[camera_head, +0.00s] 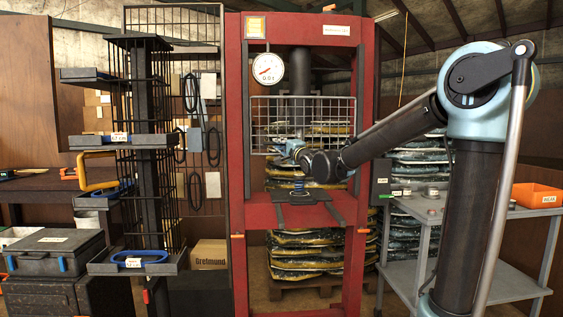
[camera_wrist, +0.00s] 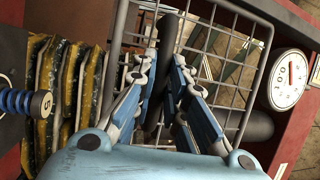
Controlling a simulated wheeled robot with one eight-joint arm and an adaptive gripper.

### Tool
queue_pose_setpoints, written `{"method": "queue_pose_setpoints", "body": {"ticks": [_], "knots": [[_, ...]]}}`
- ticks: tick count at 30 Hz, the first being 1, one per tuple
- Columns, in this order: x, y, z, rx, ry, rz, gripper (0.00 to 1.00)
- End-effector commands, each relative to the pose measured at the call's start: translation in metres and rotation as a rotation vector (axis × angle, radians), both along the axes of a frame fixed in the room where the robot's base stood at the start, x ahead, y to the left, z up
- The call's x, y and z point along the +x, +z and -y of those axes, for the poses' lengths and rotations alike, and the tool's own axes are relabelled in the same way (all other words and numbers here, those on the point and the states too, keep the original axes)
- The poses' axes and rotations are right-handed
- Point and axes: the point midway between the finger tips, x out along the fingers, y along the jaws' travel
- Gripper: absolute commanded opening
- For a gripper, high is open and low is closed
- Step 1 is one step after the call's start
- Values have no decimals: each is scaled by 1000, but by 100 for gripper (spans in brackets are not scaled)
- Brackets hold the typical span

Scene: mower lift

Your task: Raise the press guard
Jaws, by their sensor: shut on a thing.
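The press guard (camera_head: 330,112) is a grey wire-mesh panel across the upper opening of the red press frame (camera_head: 236,150). Its lower edge stands well above the press bed (camera_head: 270,214). My gripper (camera_head: 292,148) is at the guard's lower edge, left of centre. In the wrist view the guard (camera_wrist: 262,52) fills the middle, turned sideways. There the jaws of my gripper (camera_wrist: 166,72) lie on either side of a dark bar (camera_wrist: 168,30) that runs along the guard, and are closed on it. My wrist hides part of the lower edge in the head view.
A dial gauge (camera_head: 267,69) hangs at the upper left of the press. A coil spring part (camera_head: 298,186) stands on the bed. A grey cart (camera_head: 470,215) with an orange bin (camera_head: 537,195) stands right, and a black rack (camera_head: 125,140) left. Stacked sacks (camera_head: 310,255) lie behind the press.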

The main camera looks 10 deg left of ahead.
Motion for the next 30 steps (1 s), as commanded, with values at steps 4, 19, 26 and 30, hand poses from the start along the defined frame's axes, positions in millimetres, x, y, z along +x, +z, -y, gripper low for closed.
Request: {"method": "queue_pose_setpoints", "body": {"ticks": [4,19,26,30], "knots": [[1,17,1,1,-1,1,0],[2,26,1,0,-2,0,0],[1,26,1,0,-2,0,33],[1,25,0,0,-1,0,33]]}}
